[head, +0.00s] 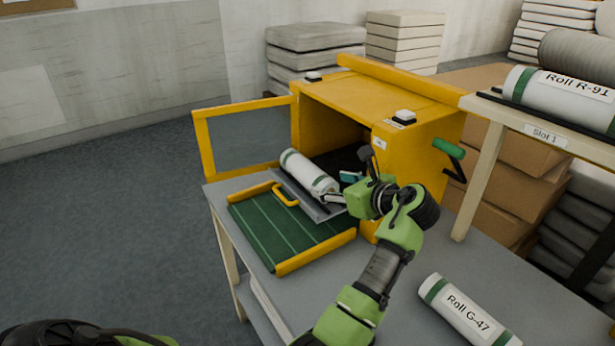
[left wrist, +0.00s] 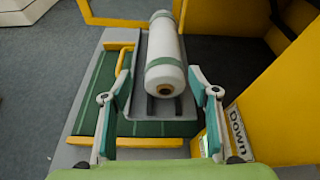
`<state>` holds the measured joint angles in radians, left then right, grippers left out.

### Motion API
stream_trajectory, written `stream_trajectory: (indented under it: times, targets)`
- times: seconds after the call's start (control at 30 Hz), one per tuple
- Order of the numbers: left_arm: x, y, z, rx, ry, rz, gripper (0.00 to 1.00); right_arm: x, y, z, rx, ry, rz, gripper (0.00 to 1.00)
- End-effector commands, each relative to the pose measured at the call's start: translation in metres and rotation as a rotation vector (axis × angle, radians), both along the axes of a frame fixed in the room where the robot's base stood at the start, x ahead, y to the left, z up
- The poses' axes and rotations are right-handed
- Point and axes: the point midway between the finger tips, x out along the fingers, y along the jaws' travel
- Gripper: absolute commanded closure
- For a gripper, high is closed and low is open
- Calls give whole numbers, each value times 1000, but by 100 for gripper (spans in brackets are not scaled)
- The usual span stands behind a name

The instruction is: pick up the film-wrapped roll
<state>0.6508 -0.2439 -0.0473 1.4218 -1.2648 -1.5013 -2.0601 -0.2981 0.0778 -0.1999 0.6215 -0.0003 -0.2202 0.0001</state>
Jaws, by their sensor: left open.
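A white roll with green bands (head: 312,173) lies on a grey metal tray (head: 283,184) at the open front of the yellow machine (head: 385,95). I cannot make out film on it for certain. My left gripper (head: 334,192) is at the roll's near end, with its arm partly in front of the machine. In the left wrist view the open fingers (left wrist: 160,80) are on either side of the roll (left wrist: 166,60), with visible gaps to it. The roll's near end faces the camera, showing a brown core.
Roll G-47 (head: 462,311) lies on the grey table (head: 390,275) at the front right. Roll R-91 (head: 565,100) lies on the shelf marked Slot 1. A green mat with yellow rails (head: 316,250) is left of the arm. The machine's door (head: 198,140) stands open.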

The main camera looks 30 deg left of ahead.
Motion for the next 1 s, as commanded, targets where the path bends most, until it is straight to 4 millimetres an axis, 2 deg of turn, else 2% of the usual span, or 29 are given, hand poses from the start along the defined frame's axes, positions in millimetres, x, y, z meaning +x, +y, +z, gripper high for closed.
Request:
stream_trajectory:
  times: [0.07,0.13,0.43,0.67,1.0]
  targets:
    - [3,-1,3,-4,-8,-15,45,-1,2,-1,2,0,-1,100]
    - [7,7,-1,-6,-6,-16,45,-2,2,0,3,3,-1,100]
    - [29,55,-21,-4,-5,-15,45,-3,-3,3,-4,4,1,100]
    - [35,70,-28,-6,-7,-17,45,-3,-3,4,-4,4,1,100]
    - [50,109,-44,-6,-5,-16,45,-3,-3,10,-3,4,1,100]
